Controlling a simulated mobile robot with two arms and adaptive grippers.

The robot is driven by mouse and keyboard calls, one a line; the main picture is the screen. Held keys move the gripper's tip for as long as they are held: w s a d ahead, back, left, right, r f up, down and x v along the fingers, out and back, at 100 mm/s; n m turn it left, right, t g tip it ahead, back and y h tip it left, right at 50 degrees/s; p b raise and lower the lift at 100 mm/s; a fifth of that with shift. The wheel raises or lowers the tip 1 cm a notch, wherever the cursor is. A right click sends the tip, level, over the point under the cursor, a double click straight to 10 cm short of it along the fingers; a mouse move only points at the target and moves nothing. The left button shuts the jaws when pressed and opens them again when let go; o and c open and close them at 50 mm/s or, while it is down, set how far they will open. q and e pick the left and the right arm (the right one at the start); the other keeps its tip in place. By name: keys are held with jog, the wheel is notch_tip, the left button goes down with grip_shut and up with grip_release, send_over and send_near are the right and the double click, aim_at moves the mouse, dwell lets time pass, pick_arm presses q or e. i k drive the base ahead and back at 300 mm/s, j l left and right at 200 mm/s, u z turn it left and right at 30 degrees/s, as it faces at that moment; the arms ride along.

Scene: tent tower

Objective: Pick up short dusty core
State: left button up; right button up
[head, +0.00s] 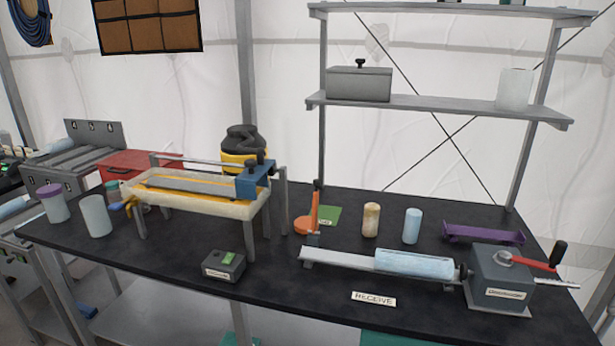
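A short core with a tan, dusty-looking surface (371,220) stands upright on the black table (200,277), right of the orange upright tool. A clean pale-blue short core (412,226) stands upright just to its right, a small gap apart. Neither of my grippers shows in the head view, so nothing is seen touching either core.
In front of the cores is a metal trough (335,259) with a long pale-blue core (415,263) and a crank box (498,279). An orange tool (306,222) stands left, a purple tray (484,234) right. A shelf (440,104) rises behind.

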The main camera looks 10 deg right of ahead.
aim_at(372, 210)
jog(key=i+j+z, duration=0.35)
jog(key=j, duration=0.3)
jog(key=i+j+z, duration=0.15)
jog(key=j, duration=0.25)
jog(key=i+j+z, duration=0.15)
jog(key=j, duration=0.2)
jog(key=i, duration=0.05)
